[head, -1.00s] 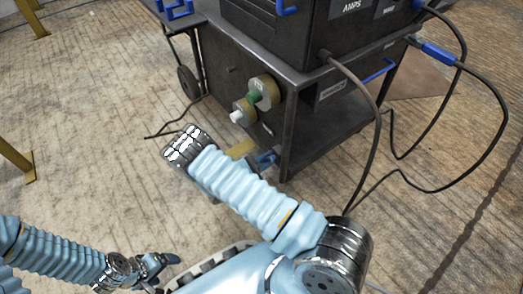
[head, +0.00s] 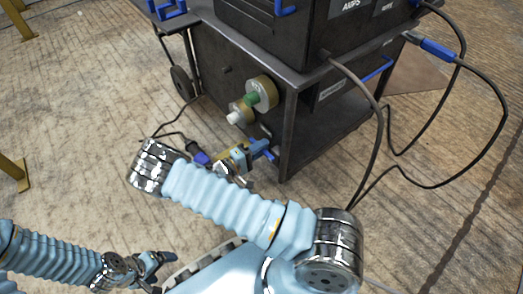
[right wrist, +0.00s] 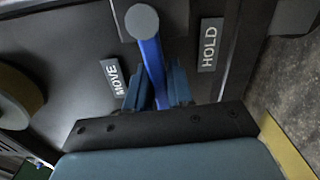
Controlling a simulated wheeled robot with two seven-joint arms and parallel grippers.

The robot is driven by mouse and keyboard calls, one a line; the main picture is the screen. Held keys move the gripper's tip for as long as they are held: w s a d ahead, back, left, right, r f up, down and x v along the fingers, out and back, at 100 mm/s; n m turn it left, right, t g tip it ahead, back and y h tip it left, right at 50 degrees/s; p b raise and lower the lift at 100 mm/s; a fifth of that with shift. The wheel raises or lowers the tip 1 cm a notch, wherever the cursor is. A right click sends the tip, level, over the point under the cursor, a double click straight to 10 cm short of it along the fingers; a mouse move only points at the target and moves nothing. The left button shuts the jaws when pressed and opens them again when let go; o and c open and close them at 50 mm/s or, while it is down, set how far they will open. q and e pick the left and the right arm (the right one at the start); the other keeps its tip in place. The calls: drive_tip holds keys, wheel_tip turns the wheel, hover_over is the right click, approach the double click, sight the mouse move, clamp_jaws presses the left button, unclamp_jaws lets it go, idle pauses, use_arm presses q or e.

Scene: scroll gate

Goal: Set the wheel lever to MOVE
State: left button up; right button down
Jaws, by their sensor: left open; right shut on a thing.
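The wheel lever (right wrist: 151,60) is a blue bar with a grey round end, on a dark panel. In the right wrist view it stands between a MOVE label (right wrist: 114,78) on the left and a HOLD label (right wrist: 208,46) on the right, leaning slightly left at its grey end. My right gripper (right wrist: 157,90) is shut on the lever, one blue finger on each side of it. In the head view my right gripper (head: 253,157) is at the cart's low front corner, partly hidden by my arm. My left gripper (head: 160,264) is open and empty at the lower left, away from the cart.
The dark cart (head: 222,80) carries a black box (head: 320,30) on top. Round knobs (head: 259,94) stick out of its side above my right gripper. A wheel (head: 181,84) shows at its left. Cables (head: 375,150) hang at the right.

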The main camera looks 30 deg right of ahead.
drive_tip(key=shift+a+r+m, duration=0.1)
drive_tip(key=shift+r+m, duration=0.4)
drive_tip(key=shift+m, duration=0.4)
drive_tip(key=c, duration=1.4)
unclamp_jaws()
drive_tip(key=shift+o, duration=0.2)
drive_tip(key=s+a, duration=0.1)
drive_tip(key=a, duration=1.2)
drive_tip(key=shift+a+p, duration=0.35)
drive_tip(key=shift+p, duration=0.1)
